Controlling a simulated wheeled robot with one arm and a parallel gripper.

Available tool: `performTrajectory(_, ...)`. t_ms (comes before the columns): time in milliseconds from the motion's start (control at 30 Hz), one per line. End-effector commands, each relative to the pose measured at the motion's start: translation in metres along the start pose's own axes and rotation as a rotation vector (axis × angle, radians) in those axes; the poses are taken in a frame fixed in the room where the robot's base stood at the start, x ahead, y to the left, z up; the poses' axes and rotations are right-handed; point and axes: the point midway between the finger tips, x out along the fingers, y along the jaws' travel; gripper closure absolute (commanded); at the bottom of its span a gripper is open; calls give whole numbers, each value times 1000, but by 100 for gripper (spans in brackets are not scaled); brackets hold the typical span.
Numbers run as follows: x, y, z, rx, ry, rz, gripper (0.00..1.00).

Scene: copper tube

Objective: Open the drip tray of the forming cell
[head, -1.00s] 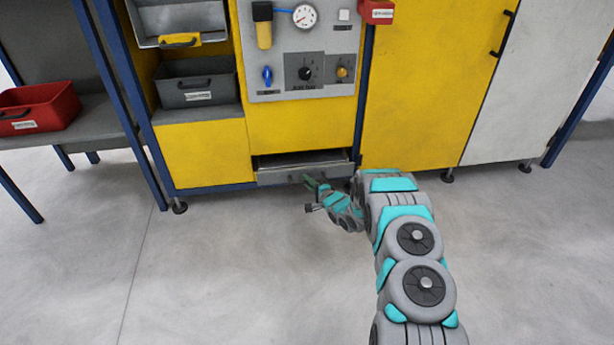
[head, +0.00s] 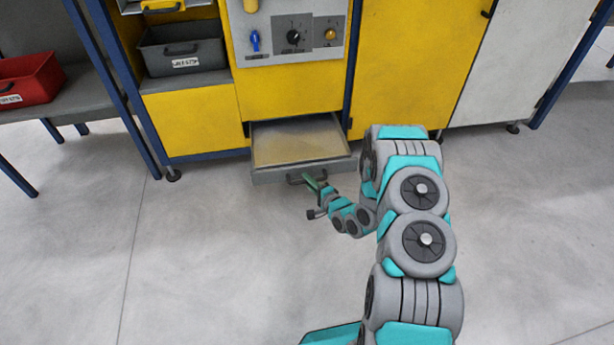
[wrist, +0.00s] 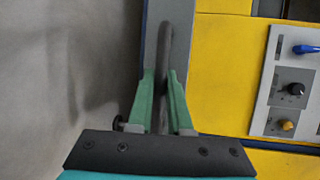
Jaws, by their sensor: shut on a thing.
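The drip tray (head: 296,141) is a shallow grey drawer low in the yellow forming cell (head: 290,95). It stands well out from the cell, and its flat inside shows in the head view. Its front carries a dark bar handle (head: 297,181). My gripper (head: 309,179) is at the tray front, with its green fingers shut on the handle. In the wrist view the dark handle (wrist: 166,50) runs between the two green fingers (wrist: 162,98), and the grey tray front lies behind it.
A dark grey bin (head: 182,48) sits on a shelf at the upper left of the cell. A red bin (head: 28,82) stands on a grey bench at the far left. Blue posts frame the cell. The concrete floor (head: 210,240) before the tray is clear.

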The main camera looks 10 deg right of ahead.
Motion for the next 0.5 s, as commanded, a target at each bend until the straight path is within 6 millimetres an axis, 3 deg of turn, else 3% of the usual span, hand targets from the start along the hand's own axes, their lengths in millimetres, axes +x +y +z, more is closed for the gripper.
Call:
performTrajectory(300,-1,2,-1,0,2,3,100)
performTrajectory(333,0,1,-1,0,2,2,79)
performTrajectory(500,0,1,-1,0,1,1,60)
